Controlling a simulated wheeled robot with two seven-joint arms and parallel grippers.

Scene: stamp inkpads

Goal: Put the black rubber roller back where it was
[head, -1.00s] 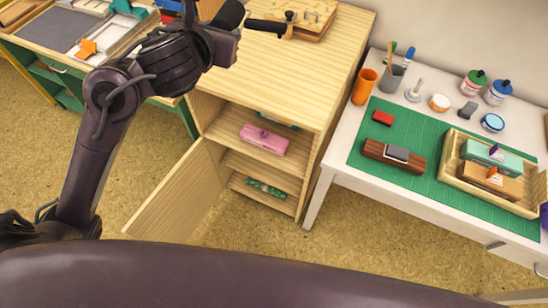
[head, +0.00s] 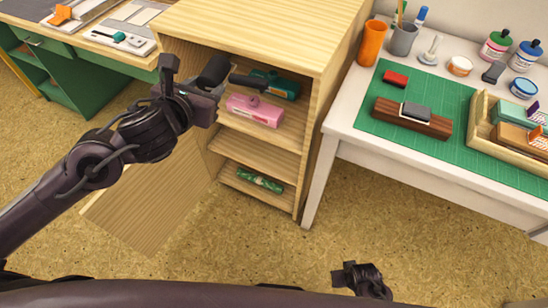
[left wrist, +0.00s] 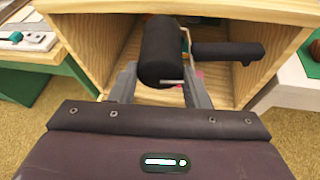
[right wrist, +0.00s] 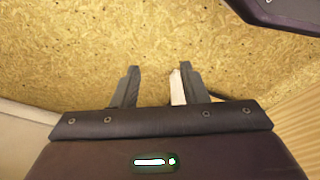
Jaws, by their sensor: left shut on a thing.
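The black rubber roller (head: 213,72) is held in my left gripper (head: 203,92), in front of the open upper part of the wooden cabinet (head: 265,25). Its black handle (head: 248,82) points right, toward the opening. In the left wrist view the roller (left wrist: 158,50) sits between the two fingers, with the handle out to the right and the cabinet opening behind it. A pink item (head: 254,110) and a teal item (head: 275,83) lie on the upper shelf. My right gripper (right wrist: 153,85) is open and empty, low over the floor.
A green patterned item (head: 260,179) lies on the lower shelf. The cabinet door (head: 150,205) stands open at the left. A white table (head: 345,105) with a green mat, a wooden tray and cups stands right. A green desk (head: 75,75) stands left. The floor between is clear.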

